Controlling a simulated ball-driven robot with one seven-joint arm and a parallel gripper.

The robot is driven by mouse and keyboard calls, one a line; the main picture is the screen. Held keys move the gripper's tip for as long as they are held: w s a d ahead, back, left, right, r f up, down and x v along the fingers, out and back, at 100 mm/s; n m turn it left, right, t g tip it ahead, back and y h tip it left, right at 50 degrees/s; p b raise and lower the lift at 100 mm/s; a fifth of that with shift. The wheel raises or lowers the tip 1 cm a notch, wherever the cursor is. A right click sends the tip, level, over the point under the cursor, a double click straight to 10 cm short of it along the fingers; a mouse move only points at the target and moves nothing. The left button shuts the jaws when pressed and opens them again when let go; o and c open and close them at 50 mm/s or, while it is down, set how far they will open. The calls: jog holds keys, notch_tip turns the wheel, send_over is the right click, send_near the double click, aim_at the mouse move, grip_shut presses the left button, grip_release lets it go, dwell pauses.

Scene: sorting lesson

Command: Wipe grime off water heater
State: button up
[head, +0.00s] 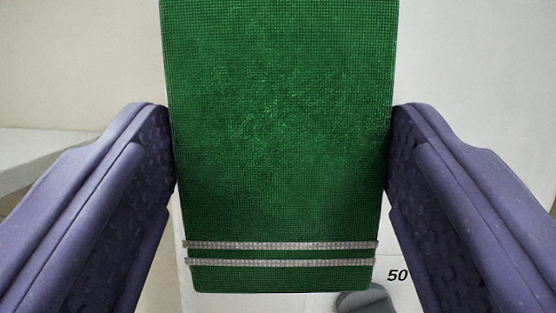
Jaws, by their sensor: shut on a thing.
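My gripper (281,150) has its two purple fingers pressed against the left and right sides of a green cloth (281,110). The cloth is a flat, textured rectangle with two thin grey stripes near its lower end. It fills the middle of the head view, runs out of the top edge and hides much of what lies behind. A pale surface marked "50" (397,275) shows at the lower right, behind the cloth. I cannot tell whether this is the water heater. No grime can be made out.
A pale ledge (45,150) lies at the left, below a plain cream wall (75,60). A plain pale surface (480,70) fills the upper right. A rounded grey thing (365,301) shows partly at the bottom edge, below the cloth.

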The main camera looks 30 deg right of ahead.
jog(key=shift+s+a, duration=0.3)
jog(key=shift+s, duration=0.25)
jog(key=shift+s+a+b, duration=0.15)
jog(key=shift+s+a, duration=0.15)
jog(key=shift+s, duration=0.35)
jog(key=shift+s+a+b, duration=0.15)
jog(key=shift+s+a, duration=0.15)
jog(key=shift+s, duration=0.3)
jog(key=shift+w+d+p, duration=0.25)
jog(key=shift+w+d, duration=0.25)
jog(key=shift+w, duration=0.5)
jog(key=shift+w+d+p, duration=0.2)
jog(key=shift+w+d, duration=0.3)
jog(key=shift+w, duration=0.55)
jog(key=shift+w+d+p, duration=0.25)
jog(key=shift+w+d, duration=0.25)
jog(key=shift+w, duration=0.5)
jog(key=shift+w+d+p, duration=0.4)
jog(key=shift+w+p, duration=0.05)
jog(key=shift+w, duration=0.4)
